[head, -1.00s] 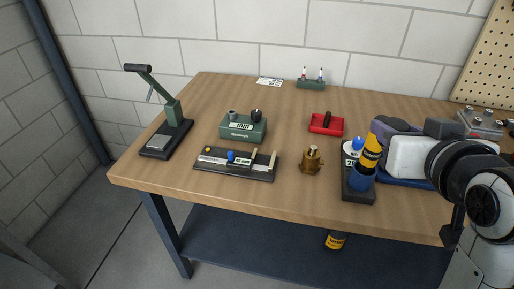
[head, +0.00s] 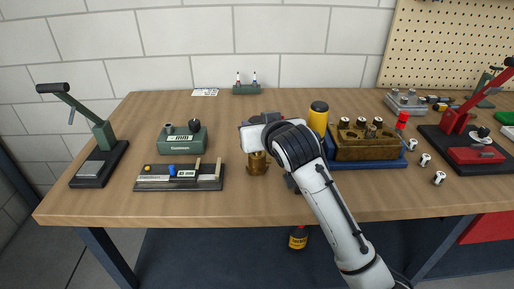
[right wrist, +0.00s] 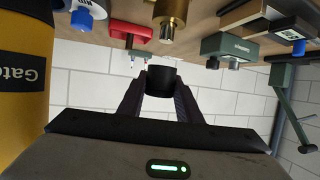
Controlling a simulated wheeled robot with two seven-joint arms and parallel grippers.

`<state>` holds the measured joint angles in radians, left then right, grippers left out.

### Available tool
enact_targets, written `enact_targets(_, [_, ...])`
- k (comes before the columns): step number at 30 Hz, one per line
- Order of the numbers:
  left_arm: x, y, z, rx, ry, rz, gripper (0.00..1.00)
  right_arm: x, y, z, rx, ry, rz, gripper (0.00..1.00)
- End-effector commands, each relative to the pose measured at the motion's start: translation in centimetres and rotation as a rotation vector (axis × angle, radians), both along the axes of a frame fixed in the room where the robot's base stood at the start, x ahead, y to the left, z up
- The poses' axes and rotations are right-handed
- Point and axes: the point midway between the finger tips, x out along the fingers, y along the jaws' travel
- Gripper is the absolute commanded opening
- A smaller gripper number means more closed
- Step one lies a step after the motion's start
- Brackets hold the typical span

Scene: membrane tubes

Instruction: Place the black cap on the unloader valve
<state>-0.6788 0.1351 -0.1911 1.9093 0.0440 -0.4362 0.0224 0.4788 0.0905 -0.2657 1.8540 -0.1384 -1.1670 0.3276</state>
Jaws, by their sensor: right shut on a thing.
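The black cap (right wrist: 161,78) is held between the fingertips of my right gripper (right wrist: 160,88), seen in the right wrist view. In the head view my right gripper (head: 256,138) is over the brass unloader valve, and the cap cannot be made out there. The valve (head: 258,166) stands upright on the table, its top partly hidden by my gripper. In the right wrist view, which looks upside down, the valve (right wrist: 171,14) is at the top edge, apart from the cap. My left gripper is not in view.
A red tray (right wrist: 130,31) and a yellow bottle (right wrist: 25,60) show in the right wrist view. In the head view, a green block (head: 183,140) and a dark gauge board (head: 180,178) stand left of the valve. A blue tray with a brass block (head: 365,145) is at right.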

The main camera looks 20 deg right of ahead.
Motion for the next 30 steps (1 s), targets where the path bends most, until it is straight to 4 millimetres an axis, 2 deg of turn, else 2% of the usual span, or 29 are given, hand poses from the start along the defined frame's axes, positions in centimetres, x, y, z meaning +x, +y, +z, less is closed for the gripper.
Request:
enact_targets(1, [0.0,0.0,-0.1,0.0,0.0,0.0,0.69,-0.1,0.0,-0.9,-0.002,0.002,0.001,0.1])
enact_targets(7, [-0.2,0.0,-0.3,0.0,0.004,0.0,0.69,0.0,0.0,-2.4,-0.001,0.0,-0.001,0.1])
enact_targets(14, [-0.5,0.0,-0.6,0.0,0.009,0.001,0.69,-0.1,0.0,-5.5,0.0,0.002,0.0,0.1])
enact_targets(26, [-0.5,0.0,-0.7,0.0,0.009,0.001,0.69,-0.1,0.0,-5.9,0.0,-0.001,0.0,0.1])
enact_targets(27, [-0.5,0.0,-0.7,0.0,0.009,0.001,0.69,0.0,0.0,-5.8,0.0,-0.001,0.0,0.38])
enact_targets(29, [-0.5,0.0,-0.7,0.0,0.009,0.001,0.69,0.0,0.0,-5.8,0.0,-0.001,0.0,0.48])
enact_targets(30, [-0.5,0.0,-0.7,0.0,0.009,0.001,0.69,0.0,0.0,-5.8,0.0,-0.001,0.0,0.5])
